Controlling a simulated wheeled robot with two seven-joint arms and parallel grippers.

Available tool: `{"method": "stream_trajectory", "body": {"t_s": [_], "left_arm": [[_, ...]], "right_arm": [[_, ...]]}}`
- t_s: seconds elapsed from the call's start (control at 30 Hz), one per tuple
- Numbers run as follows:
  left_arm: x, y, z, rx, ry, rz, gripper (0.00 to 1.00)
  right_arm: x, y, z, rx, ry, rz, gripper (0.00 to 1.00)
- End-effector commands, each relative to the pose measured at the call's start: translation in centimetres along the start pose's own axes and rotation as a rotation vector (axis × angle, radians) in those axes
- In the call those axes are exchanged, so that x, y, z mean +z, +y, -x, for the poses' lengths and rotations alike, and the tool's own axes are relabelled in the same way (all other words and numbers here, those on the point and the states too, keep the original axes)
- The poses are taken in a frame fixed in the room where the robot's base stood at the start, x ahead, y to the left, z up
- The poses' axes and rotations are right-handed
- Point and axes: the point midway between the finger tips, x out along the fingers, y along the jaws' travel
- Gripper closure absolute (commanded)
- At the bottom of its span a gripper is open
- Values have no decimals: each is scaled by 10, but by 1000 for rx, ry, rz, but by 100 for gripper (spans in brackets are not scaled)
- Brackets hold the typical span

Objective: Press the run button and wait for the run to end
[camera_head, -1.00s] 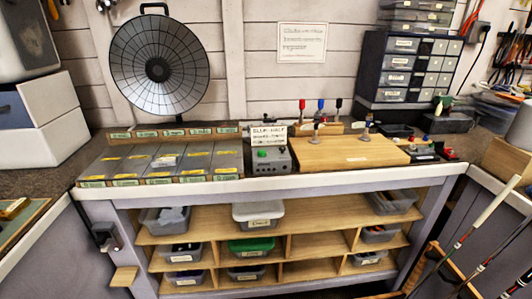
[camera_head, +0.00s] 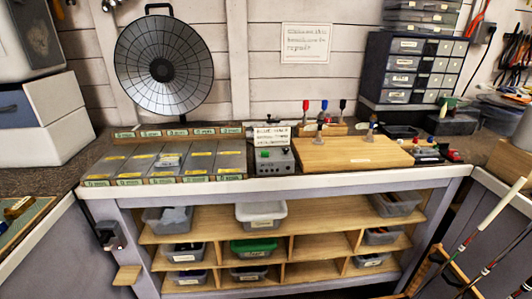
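A grey control box (camera_head: 272,163) stands on the bench at the middle. It has a green button (camera_head: 264,154) on its top left and small dark knobs on its front. A white card with printed text (camera_head: 271,136) stands just behind it; the text is too blurred to read. No lit sign of a run is clear on the box. Neither of my grippers is in view, and nothing touches the button.
Grey labelled bins (camera_head: 170,162) lie left of the box. A wooden board (camera_head: 350,153) with small upright clamps lies to its right. A round dark ribbed dish (camera_head: 163,65) stands behind. Golf clubs (camera_head: 485,229) lean at the lower right. The floor's free room is mostly out of view.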

Motion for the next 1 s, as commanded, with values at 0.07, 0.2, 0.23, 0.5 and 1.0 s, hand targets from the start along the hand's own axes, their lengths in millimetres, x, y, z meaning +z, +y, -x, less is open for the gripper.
{"method": "stream_trajectory", "body": {"t_s": [0.07,0.2,0.23,0.5,1.0], "left_arm": [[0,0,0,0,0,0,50],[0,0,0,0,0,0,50],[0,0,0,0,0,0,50],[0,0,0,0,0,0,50],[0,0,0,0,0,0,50]], "right_arm": [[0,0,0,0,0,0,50],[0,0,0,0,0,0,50],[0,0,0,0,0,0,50],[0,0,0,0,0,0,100],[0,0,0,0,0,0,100]]}}
